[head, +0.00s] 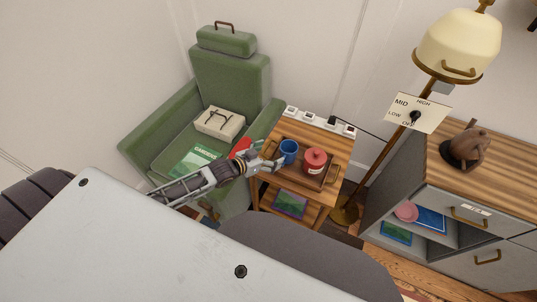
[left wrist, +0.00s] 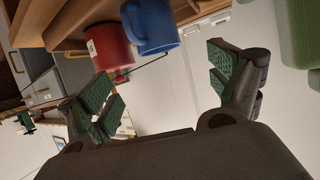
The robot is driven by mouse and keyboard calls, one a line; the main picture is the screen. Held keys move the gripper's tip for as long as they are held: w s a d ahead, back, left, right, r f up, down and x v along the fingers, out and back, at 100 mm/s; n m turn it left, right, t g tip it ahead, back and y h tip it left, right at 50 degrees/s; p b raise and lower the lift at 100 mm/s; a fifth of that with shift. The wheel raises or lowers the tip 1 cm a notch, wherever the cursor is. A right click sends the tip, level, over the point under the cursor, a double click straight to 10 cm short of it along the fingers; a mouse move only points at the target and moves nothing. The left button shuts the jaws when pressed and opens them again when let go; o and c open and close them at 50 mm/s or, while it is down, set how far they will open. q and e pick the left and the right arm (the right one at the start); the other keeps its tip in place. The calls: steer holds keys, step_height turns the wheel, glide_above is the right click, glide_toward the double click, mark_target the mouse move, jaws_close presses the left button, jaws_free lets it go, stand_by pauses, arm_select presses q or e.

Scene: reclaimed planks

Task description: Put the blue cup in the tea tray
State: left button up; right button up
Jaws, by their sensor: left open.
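The blue cup (head: 289,152) stands beside the red lidded canister (head: 315,162), and both appear to be within the brown wooden tea tray (head: 312,184) on a small side table. The cup's base is partly hidden in the head view. My left gripper (head: 273,160) is open and empty, just left of the cup. In the left wrist view the picture is upside down; the blue cup (left wrist: 150,24) and red canister (left wrist: 108,46) show beyond the open fingers (left wrist: 160,88), with nothing between them. My right gripper is not in view.
A green armchair (head: 230,85) with a cream box (head: 219,124) and green book (head: 194,158) stands left of the side table (head: 318,134). A power strip (head: 320,122) lies along its back. A floor lamp (head: 458,47) and a cabinet (head: 500,180) with a brown teapot (head: 470,146) stand right.

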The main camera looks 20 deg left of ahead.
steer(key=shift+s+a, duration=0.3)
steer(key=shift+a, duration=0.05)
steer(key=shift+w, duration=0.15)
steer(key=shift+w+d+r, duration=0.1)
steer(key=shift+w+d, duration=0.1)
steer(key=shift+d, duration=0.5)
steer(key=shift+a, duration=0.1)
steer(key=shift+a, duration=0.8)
